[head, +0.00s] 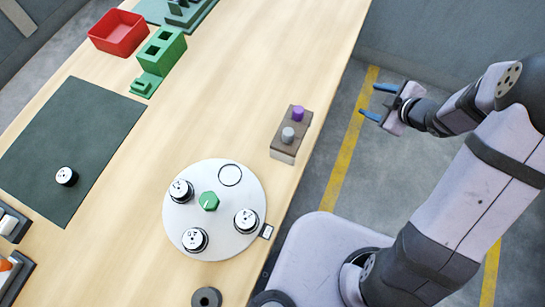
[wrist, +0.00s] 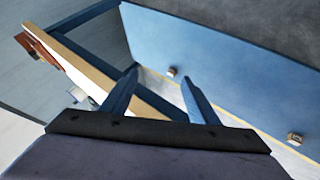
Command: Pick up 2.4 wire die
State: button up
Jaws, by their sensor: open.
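Several round white-and-black dies are in the head view. Three sit on a white round plate (head: 215,250), at its upper left (head: 181,191), right (head: 246,220) and bottom (head: 195,239). Another die (head: 66,176) sits alone on the dark green mat (head: 95,125). Their top markings are too small to read, so I cannot tell which is the 2.4 die. My gripper (head: 368,99) is open and empty, beyond the table's right edge and well away from the dies. Its two blue fingers are spread in the wrist view (wrist: 160,75), with nothing between them.
A green knob (head: 209,201) stands mid-plate, with an empty outlined circle above it. A brown block (head: 283,153) with purple and grey knobs stands near the table's right edge. A red bin (head: 119,33) and green holder (head: 162,50) are farther back. The middle table is clear.

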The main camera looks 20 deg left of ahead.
jog(key=s+a+r+n+g+y+p, duration=0.4)
jog(key=s+a+r+n+g+p, duration=0.3)
jog(key=s+a+r+p, duration=0.35)
jog(key=s+a+r+n+g+y+p, duration=0.4)
jog(key=s+a+r+n+g+p, duration=0.25)
jog(key=s+r+p, duration=0.4)
jog(key=m+g+h+b, duration=0.2)
jog(key=m+g+h, duration=0.1)
jog(key=m+h, duration=0.2)
send_near(245, 219)
jog(key=x, duration=0.2)
jog(key=shift+s+a+f+n, duration=0.1)
jog(key=shift+s+f+n, duration=0.15)
jog(key=shift+s, duration=0.1)
jog(key=shift+b+x, duration=2)
jog(key=shift+x, duration=0.7)
jog(key=shift+b+x, duration=0.35)
jog(key=shift+x, duration=0.55)
jog(key=shift+w+a, duration=0.1)
jog(key=shift+a, duration=0.05)
jog(key=shift+r, duration=0.1)
jog(key=c, duration=1.3)
